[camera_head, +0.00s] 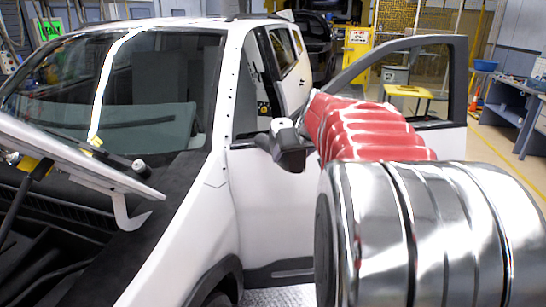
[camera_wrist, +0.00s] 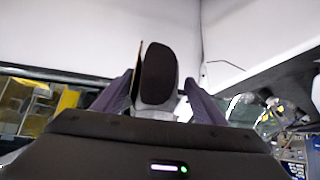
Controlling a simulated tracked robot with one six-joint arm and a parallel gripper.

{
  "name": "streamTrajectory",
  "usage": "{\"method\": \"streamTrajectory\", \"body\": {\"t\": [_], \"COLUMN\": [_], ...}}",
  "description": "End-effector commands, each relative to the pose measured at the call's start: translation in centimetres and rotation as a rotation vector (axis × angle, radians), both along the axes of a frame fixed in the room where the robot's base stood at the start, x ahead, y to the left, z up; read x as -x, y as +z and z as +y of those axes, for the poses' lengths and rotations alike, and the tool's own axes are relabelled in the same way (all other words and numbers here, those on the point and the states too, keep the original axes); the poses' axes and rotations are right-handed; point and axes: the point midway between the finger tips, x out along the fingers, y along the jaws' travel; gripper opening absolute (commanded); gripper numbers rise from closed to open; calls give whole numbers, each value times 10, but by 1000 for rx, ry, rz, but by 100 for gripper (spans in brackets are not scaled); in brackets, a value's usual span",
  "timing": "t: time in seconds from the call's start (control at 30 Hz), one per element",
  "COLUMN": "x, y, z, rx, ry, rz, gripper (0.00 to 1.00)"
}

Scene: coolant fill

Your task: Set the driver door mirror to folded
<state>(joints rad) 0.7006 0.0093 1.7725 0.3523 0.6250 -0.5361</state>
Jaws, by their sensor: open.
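The driver door mirror (camera_head: 290,158) is a dark housing on the white car's front door area, left of my red-sleeved arm in the head view. It appears to stick out from the car's side; its exact fold angle is hard to tell. In the wrist view a dark rounded piece with a pale lower part, apparently the mirror (camera_wrist: 158,72), stands between the fingers of my gripper (camera_wrist: 160,88). The gripper is open, with one finger on each side; contact is not clear. In the head view my arm hides most of the gripper.
The white car (camera_head: 180,225) fills the left, with its hood raised (camera_head: 75,150). A door frame with an open window (camera_head: 462,80) stands behind my arm.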

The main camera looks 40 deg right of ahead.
Motion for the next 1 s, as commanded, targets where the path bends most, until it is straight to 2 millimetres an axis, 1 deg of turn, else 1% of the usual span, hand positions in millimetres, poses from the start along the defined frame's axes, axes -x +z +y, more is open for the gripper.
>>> {"method": "streamTrajectory", "body": {"t": [0.1, 0.27, 0.63, 1.0], "x": [-10, -19, -21, -21], "y": [-12, -21, -23, -23], "z": [-4, -8, -9, -9], "rx": [-1, -1, 0, 0], "ry": [1, 1, 0, 0], "rz": [2, 1, 0, 0], "gripper": [65, 65, 64, 38]}}
